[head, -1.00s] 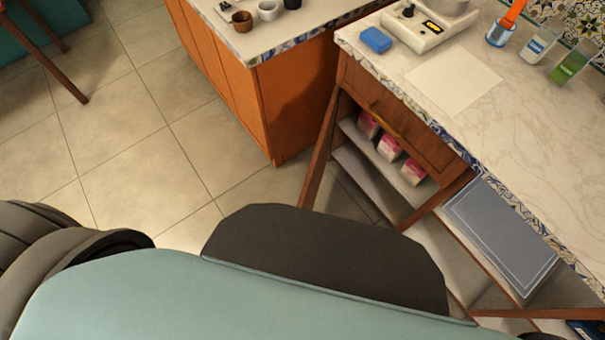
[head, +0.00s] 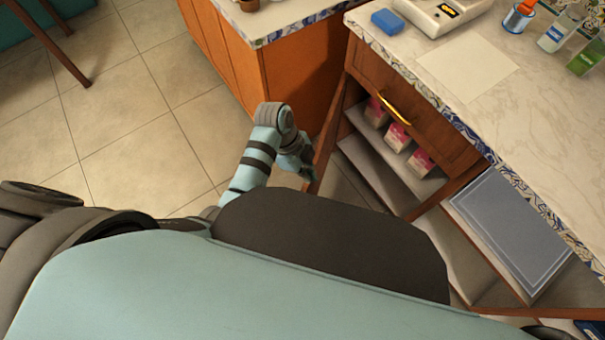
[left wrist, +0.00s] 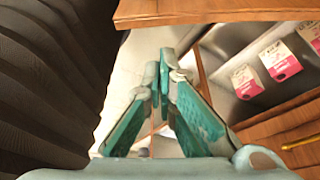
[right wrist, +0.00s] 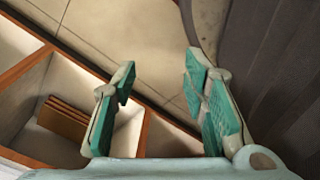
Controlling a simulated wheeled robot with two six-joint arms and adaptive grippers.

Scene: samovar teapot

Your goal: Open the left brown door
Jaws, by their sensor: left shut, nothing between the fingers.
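The left brown door (head: 326,142) shows edge-on in the head view, swung out from the cabinet below the drawer. The cabinet opening beside it is exposed. My left gripper (head: 306,170) is beside the door's outer end, on its left side; I cannot tell whether it touches. In the left wrist view my left gripper's fingers (left wrist: 164,72) are together with nothing between them. My right gripper (right wrist: 160,75) is open and empty in the right wrist view, above floor tiles and near wooden-edged compartments. It is out of the head view.
Pink-and-white packages (head: 397,136) stand on the cabinet shelf. A drawer with a yellow handle (head: 396,107) is above them. An orange-brown cabinet (head: 300,85) stands left of the door. A blue-grey panel (head: 510,225) lies at the right.

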